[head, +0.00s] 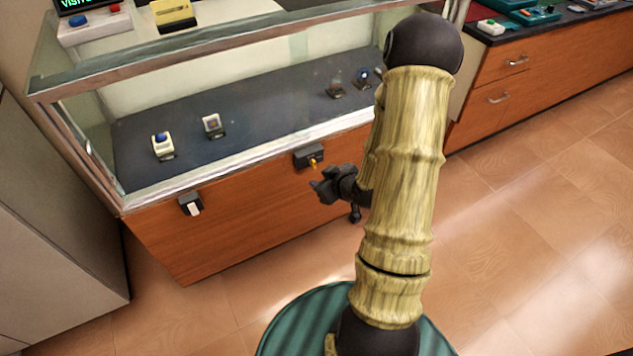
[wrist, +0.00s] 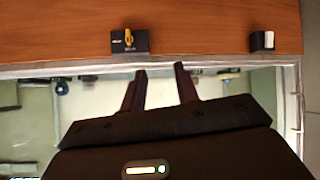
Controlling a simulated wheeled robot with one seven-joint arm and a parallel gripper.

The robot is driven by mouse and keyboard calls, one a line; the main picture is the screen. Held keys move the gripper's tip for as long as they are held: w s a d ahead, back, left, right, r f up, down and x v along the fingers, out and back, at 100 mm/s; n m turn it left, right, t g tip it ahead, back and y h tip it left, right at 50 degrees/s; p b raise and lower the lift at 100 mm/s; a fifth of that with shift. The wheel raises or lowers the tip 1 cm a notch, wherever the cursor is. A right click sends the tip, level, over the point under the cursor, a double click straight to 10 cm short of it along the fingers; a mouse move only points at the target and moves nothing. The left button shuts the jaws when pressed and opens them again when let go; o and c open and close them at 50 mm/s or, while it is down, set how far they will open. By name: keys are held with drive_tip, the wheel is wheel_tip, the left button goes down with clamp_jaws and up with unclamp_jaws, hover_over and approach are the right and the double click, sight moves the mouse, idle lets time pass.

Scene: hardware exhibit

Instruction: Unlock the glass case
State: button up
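The glass case (head: 120,205) has a metal-edged glass top on a wooden base. A small black lock box (head: 309,156) with a yellow key or knob (head: 313,163) is fixed to the wooden front, just below the glass edge. The lock box (wrist: 142,43) and its yellow part (wrist: 129,39) also show in the wrist view, which looks upside down. My gripper (head: 319,190) is in front of the case, close to the lock but apart from it. In the wrist view its two dark fingers (wrist: 161,70) are spread with nothing between them.
A black box with a white rocker (head: 192,206) is on the wooden front, left of the lock. Several small devices stand inside the case, including a blue-topped one (head: 162,145). A wooden drawer cabinet (head: 540,75) is at right. The tiled floor (head: 540,230) is clear at right.

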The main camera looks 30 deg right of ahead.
sight(315, 166)
drive_tip(key=s+d+f+m+t+b, duration=0.1)
drive_tip(key=d+f+t+b, duration=0.2)
drive_tip(key=f+t+b, duration=0.1)
drive_tip(key=s+d+f+m+t+h+b, duration=0.1)
drive_tip(key=s+d+f+m+t+b, duration=0.1)
drive_tip(key=f+b, duration=0.5)
drive_tip(key=shift+d+f+t, duration=0.4)
drive_tip(key=shift+f+t, duration=0.15)
drive_tip(key=shift+t, duration=0.35)
drive_tip(key=w+b, duration=0.1)
drive_tip(key=w, duration=0.4)
drive_tip(key=w+b, duration=0.1)
drive_tip(key=w, duration=0.5)
drive_tip(key=w+b, duration=0.1)
drive_tip(key=w, duration=0.5)
drive_tip(key=shift+w+a, duration=0.2)
drive_tip(key=shift+a, duration=0.1)
clamp_jaws()
